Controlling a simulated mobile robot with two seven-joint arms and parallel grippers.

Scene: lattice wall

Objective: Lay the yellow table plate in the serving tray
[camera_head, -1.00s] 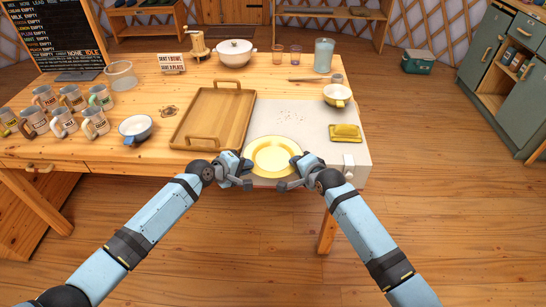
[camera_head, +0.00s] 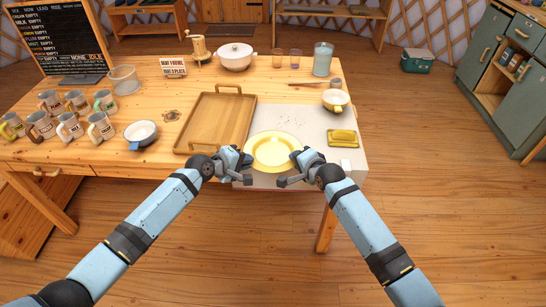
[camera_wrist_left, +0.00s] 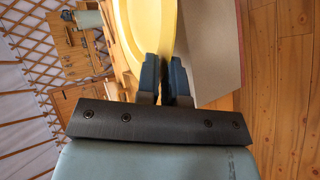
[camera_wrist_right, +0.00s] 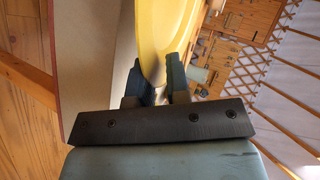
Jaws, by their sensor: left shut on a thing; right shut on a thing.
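The yellow table plate (camera_head: 272,150) is over the white board at the table's front edge, between my two grippers. My left gripper (camera_head: 243,168) is shut on the plate's left rim; the left wrist view shows its fingers (camera_wrist_left: 165,78) pinching the yellow plate (camera_wrist_left: 146,30). My right gripper (camera_head: 293,168) is shut on the right rim; the right wrist view shows its fingers (camera_wrist_right: 157,82) on the plate (camera_wrist_right: 162,30). The wooden serving tray (camera_head: 188,147) lies left of the plate, empty, with a handle at each end. I cannot tell how high the plate is above the board.
A white bowl (camera_head: 141,132) and several mugs (camera_head: 70,122) are left of the tray.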

